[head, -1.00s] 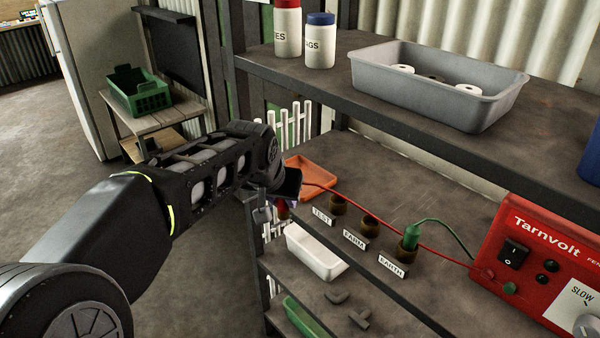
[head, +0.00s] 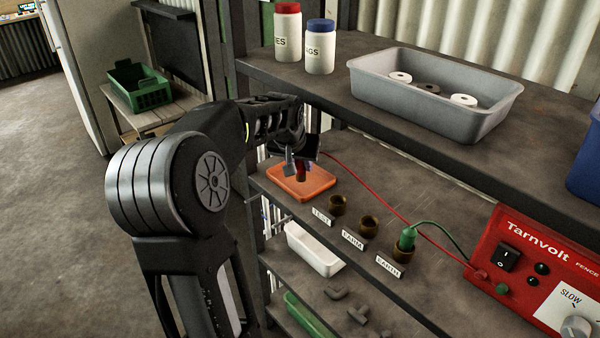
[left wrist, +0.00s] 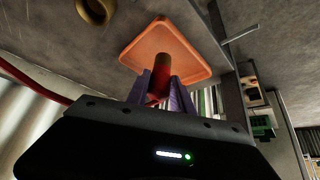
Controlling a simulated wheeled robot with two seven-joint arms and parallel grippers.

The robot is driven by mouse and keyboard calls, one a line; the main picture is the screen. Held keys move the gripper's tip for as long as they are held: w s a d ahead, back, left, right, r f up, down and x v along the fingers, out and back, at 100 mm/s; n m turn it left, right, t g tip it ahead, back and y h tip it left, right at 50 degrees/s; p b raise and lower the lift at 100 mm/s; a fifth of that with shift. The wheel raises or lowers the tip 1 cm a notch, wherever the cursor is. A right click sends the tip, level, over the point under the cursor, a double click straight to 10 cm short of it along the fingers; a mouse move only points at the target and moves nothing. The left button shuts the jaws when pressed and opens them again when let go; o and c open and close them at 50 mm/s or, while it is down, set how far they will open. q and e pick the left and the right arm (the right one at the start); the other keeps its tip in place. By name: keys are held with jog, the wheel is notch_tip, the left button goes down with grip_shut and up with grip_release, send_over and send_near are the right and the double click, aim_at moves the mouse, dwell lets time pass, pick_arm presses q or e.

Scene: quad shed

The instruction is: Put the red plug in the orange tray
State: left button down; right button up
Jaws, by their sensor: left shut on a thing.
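The red plug (head: 301,172) is held in my left gripper (head: 300,165), with its red cable running off to the right. In the left wrist view the plug (left wrist: 162,75) stands between the two fingers of my left gripper (left wrist: 160,88), its brownish tip pointing away from the gripper. The orange tray (head: 318,190) lies on the middle shelf at its left end. The plug appears over the tray; the gap between them is hard to judge. In the left wrist view the tray (left wrist: 140,50) is behind the plug. My right gripper is not in view.
Brown sockets labelled TEST (head: 337,205), FARM (head: 369,226) and EARTH stand right of the tray; a green plug (head: 407,238) is in EARTH. The red Tarnvolt unit (head: 540,262) is at right. The upper shelf with a grey tub (head: 440,112) overhangs behind.

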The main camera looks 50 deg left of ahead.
aim_at(300, 173)
pick_arm(q)
jog(key=shift+f, duration=1.65)
jog(key=shift+f, duration=0.25)
jog(key=c, duration=1.1)
grip_release()
jog(key=shift+r, duration=0.1)
jog(key=shift+r, duration=0.35)
jog(key=v, duration=1.1)
jog(key=shift+s+d+r+b, duration=0.2)
jog(key=shift+s+r+b, duration=0.05)
jog(key=shift+r+b, duration=0.05)
